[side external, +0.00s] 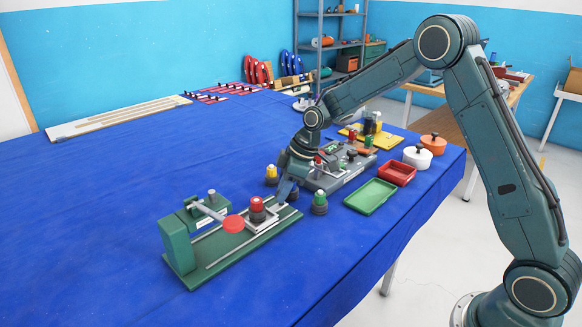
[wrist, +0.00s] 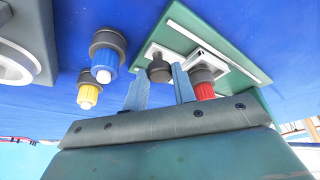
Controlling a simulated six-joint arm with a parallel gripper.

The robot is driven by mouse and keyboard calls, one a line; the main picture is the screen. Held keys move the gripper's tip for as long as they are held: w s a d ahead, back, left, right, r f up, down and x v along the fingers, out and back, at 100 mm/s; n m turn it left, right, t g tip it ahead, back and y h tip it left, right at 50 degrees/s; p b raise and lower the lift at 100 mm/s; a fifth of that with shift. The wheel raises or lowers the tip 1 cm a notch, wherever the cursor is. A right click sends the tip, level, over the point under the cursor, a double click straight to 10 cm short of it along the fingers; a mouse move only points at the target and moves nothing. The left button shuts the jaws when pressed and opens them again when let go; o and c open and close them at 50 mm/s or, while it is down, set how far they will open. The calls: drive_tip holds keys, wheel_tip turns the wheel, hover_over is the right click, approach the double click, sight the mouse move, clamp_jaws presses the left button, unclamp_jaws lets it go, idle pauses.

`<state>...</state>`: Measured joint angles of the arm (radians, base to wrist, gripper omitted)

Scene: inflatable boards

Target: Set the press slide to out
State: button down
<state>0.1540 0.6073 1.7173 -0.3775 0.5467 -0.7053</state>
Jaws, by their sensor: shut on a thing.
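The green press (side external: 180,245) stands on the near part of the blue table, with its head at the left end of a long base. Its pale slide (side external: 262,226) is toward the base's right end, away from the head, and carries a red-topped dark piece (side external: 257,205). In the wrist view, the slide frame (wrist: 205,60), red-topped piece (wrist: 204,90) and a dark round knob (wrist: 159,71) show. My gripper (side external: 286,196) is low at the slide's outer end; in the wrist view its blue fingers (wrist: 159,82) are shut on the knob, one each side.
A green-topped piece (side external: 320,202) and a yellow-topped piece (side external: 272,174) stand close to my gripper. A blue-topped piece (wrist: 106,60) shows in the wrist view. A grey fixture (side external: 345,172), green tray (side external: 371,197) and red tray (side external: 397,174) are to the right.

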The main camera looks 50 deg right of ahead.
drive_tip(key=c, duration=1.1)
unclamp_jaws()
drive_tip(key=shift+d, duration=0.4)
drive_tip(key=shift+c, duration=0.2)
drive_tip(key=shift+a, duration=0.1)
drive_tip(key=shift+r, duration=0.15)
drive_tip(key=v, duration=1.3)
drive_tip(key=shift+r, duration=0.35)
drive_tip(key=shift+s+a, duration=0.1)
drive_tip(key=shift+s, duration=0.05)
